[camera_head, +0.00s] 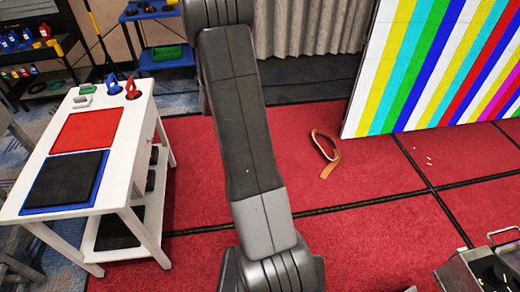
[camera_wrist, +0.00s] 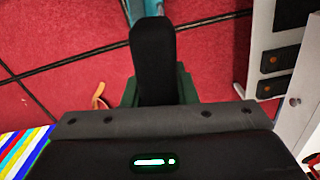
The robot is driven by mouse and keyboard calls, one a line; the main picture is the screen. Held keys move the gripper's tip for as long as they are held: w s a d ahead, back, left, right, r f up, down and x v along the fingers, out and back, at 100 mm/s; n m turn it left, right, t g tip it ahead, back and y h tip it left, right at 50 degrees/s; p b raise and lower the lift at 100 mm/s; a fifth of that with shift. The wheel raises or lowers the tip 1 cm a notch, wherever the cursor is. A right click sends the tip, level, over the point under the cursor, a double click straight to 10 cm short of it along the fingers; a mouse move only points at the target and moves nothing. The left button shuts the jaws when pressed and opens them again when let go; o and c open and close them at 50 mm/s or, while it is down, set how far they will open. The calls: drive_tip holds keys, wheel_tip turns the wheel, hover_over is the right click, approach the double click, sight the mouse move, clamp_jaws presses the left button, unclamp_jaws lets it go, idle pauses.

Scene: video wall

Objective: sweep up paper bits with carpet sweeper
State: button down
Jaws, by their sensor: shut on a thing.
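White paper bits (camera_head: 424,156) lie scattered on the red carpet at the right, in front of the striped video wall. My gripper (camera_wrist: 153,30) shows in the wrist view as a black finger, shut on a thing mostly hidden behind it. A light blue part (camera_wrist: 145,8) shows past the fingertip, and it appears to belong to the carpet sweeper. Dark green edges show on both sides of the finger. The sweeper's head is not visible. In the head view my arm fills the middle and the gripper is out of frame.
An orange-brown strap loop (camera_head: 325,153) lies on the carpet. The video wall (camera_head: 440,65) stands at the back right. A white table (camera_head: 115,195) with red and blue-edged trays stands at the left. An open metal case (camera_head: 460,272) sits at the bottom right. Dark seams cross the carpet.

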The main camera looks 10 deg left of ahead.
drive_tip(key=s+a+f+n+b, duration=0.1)
drive_tip(key=s+a+b, duration=0.3)
drive_tip(key=a, duration=0.5)
drive_tip(key=s+a+f+n+b, duration=0.1)
drive_tip(key=s+a+f+b, duration=0.3)
drive_tip(key=s+a, duration=0.5)
drive_tip(key=shift+s+b, duration=0.3)
drive_tip(key=shift+b, duration=0.1)
drive_tip(key=shift+w+d, duration=0.1)
